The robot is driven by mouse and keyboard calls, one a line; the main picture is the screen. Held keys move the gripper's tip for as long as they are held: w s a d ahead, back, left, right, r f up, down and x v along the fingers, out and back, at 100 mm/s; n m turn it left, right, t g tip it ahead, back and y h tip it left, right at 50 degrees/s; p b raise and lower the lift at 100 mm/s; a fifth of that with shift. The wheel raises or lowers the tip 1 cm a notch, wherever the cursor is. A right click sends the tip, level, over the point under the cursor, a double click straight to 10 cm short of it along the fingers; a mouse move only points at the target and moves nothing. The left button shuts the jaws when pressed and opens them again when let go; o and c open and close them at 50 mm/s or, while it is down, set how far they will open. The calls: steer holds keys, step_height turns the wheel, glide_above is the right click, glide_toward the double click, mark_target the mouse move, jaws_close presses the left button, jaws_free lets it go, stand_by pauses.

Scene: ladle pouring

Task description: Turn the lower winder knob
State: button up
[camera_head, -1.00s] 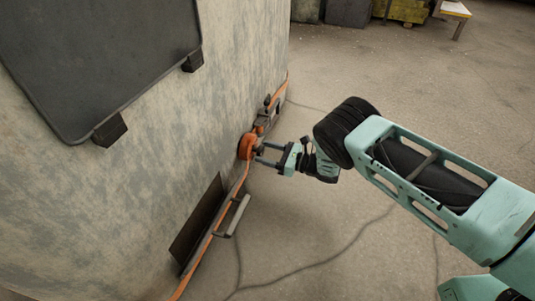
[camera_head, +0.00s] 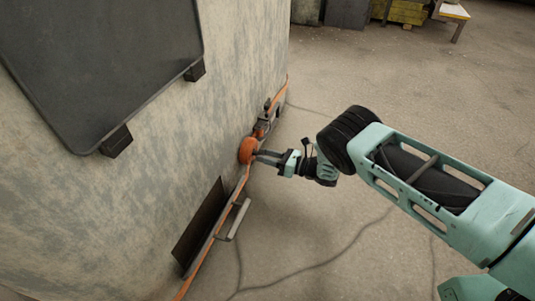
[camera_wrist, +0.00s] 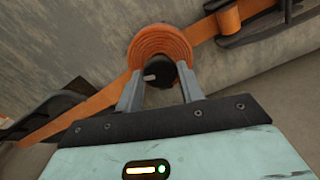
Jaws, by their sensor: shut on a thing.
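The lower winder is an orange round reel (camera_head: 248,149) low on the mottled grey wall, with an orange strap wound in it. In the wrist view the reel (camera_wrist: 160,44) faces me, and its dark knob (camera_wrist: 158,71) with a pale mark shows at the lower middle. My gripper (camera_head: 259,154) reaches it from the right. In the wrist view my gripper (camera_wrist: 160,74) has one finger on each side of the knob and is shut on it. In the head view the fingers hide the knob and line up as one.
An orange strap (camera_wrist: 92,99) runs along the wall past a grey handle bar (camera_head: 233,219) and dark panel (camera_head: 197,224). A ratchet-like fitting (camera_head: 266,122) sits beyond the reel. A cable (camera_head: 310,266) lies on the open floor at right.

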steer(key=shift+m+p, duration=0.9)
steer(key=shift+m, duration=14.3)
steer(key=o, duration=1)
